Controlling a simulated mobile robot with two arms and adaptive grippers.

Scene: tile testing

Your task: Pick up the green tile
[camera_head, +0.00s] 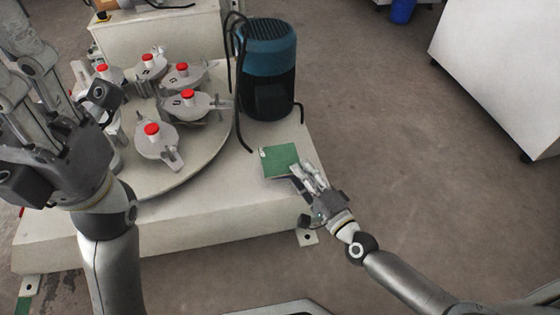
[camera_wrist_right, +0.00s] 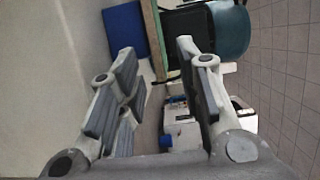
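The flat square green tile (camera_head: 281,160) is at the front right corner of the white platform, below the motor. My right gripper (camera_head: 308,176) is at the tile's lower right edge in the head view. Whether a finger touches the tile is unclear. My left gripper (camera_head: 32,85) is at the upper left, its fingertips partly cut off.
A blue-and-black motor (camera_head: 268,70) with black cables stands behind the tile. A round turntable (camera_head: 190,170) holds several grey fixtures with red caps (camera_head: 152,130). A blue block (camera_wrist_right: 125,30) shows beside the strip in the wrist view. Floor at right is clear up to a white cabinet (camera_head: 500,60).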

